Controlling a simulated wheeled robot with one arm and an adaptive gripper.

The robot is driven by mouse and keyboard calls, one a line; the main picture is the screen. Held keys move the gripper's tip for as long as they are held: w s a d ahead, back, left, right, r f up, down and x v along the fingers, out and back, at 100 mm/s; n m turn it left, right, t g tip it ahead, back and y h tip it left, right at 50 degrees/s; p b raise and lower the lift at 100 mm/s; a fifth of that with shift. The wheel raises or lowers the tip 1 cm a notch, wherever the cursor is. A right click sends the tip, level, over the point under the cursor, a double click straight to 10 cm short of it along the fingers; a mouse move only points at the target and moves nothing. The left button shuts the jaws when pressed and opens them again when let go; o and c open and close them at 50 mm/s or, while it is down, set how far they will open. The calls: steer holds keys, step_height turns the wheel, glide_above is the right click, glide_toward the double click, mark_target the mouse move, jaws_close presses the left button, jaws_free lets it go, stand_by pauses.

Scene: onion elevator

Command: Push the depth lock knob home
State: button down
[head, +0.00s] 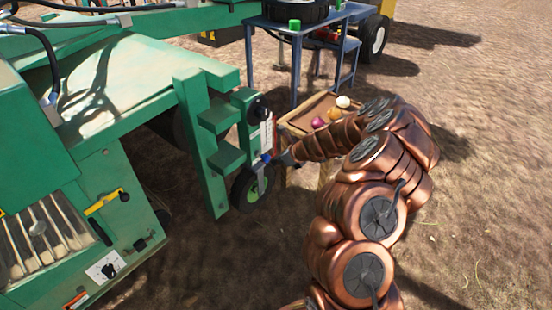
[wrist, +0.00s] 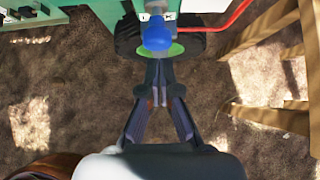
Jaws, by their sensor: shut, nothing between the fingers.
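The depth lock knob (wrist: 156,35) is a blue rounded knob at the top centre of the wrist view, in front of a green machine face. In the head view a small blue spot (head: 265,157) shows at the same place, above the small wheel. My gripper (wrist: 158,66) is shut and empty, its fingertips pointing at the knob from just below it in the wrist view. I cannot tell whether the tips touch the knob. In the head view my gripper (head: 280,159) is small and partly hidden by the arm.
The small black wheel with a green hub (head: 253,187) sits below the knob. Green step-like framework (head: 214,165) stands left of it. A wooden crate (head: 296,124) with onions is close behind my gripper. A red rod (wrist: 238,30) runs right of the knob. Open soil lies right.

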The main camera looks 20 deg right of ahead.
steer(key=s+f+p+v, duration=0.1)
steer(key=p+v, duration=0.3)
steer(key=v, duration=0.8)
steer(key=shift+d+f, duration=0.2)
steer(key=shift+d, duration=0.1)
